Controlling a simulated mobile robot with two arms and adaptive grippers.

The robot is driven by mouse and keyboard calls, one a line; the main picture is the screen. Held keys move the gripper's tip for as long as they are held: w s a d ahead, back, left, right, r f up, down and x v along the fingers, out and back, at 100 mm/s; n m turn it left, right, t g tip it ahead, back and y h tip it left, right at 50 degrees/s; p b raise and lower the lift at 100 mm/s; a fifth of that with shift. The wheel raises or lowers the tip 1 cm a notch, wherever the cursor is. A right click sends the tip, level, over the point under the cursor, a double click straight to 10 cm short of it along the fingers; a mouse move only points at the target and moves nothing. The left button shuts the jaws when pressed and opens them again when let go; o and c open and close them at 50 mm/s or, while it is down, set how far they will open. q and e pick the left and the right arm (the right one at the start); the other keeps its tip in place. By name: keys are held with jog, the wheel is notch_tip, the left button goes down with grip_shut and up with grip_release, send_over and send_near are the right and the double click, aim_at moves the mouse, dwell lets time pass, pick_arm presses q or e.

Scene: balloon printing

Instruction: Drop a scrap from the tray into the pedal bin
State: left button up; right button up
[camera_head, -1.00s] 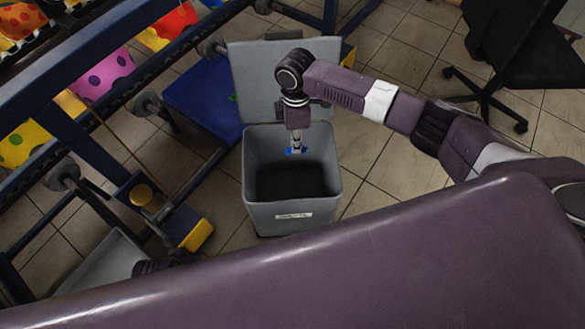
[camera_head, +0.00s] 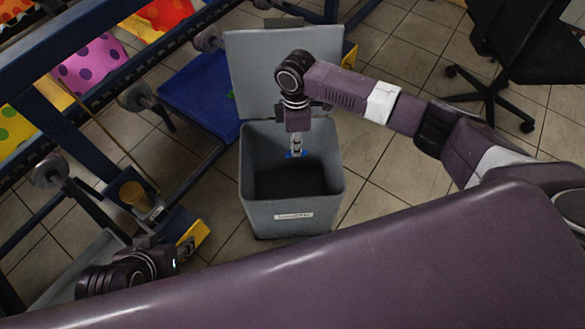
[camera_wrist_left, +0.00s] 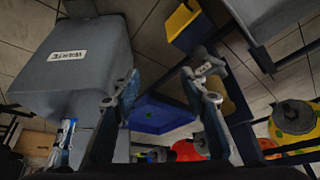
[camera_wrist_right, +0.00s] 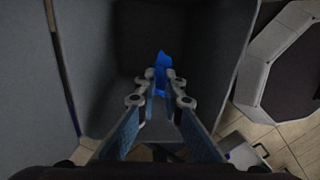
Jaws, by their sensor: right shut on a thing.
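The grey pedal bin (camera_head: 262,218) stands on the floor with its lid (camera_head: 252,75) raised. My right gripper (camera_head: 296,152) points down into the bin's open mouth. It is shut on a small blue scrap (camera_wrist_right: 163,66), which hangs between its fingertips above the dark bin floor. The scrap also shows as a blue speck in the head view. A blue tray (camera_head: 200,98) lies behind and left of the bin, with a small green scrap at its right edge. My left gripper (camera_wrist_left: 160,85) is apart from the bin and empty, with its fingers spread.
A dark blue metal frame (camera_head: 62,125) with colourful balloons fills the left side. A yellow block (camera_head: 193,240) lies near my left gripper. A black office chair (camera_head: 515,60) stands at the upper right. Tiled floor right of the bin is free.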

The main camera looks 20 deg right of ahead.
jog(key=shift+f+b, duration=0.55)
jog(key=shift+b, duration=0.05)
pick_arm(q)
jog(key=w+d+r+t+h, duration=0.1)
jog(key=w+d+r+t, duration=0.1)
jog(key=w, duration=0.4)
jog(key=shift+w+r+t, duration=0.25)
jog(key=shift+r+t, duration=0.1)
jog(key=shift+t, duration=0.25)
jog(key=shift+d, duration=0.1)
pick_arm(e)
jog(key=o, duration=0.8)
jog(key=shift+c, duration=0.2)
notch_tip(320, 180, up, 12)
jog(key=shift+w, duration=0.4)
jog(key=shift+d+f, duration=0.1)
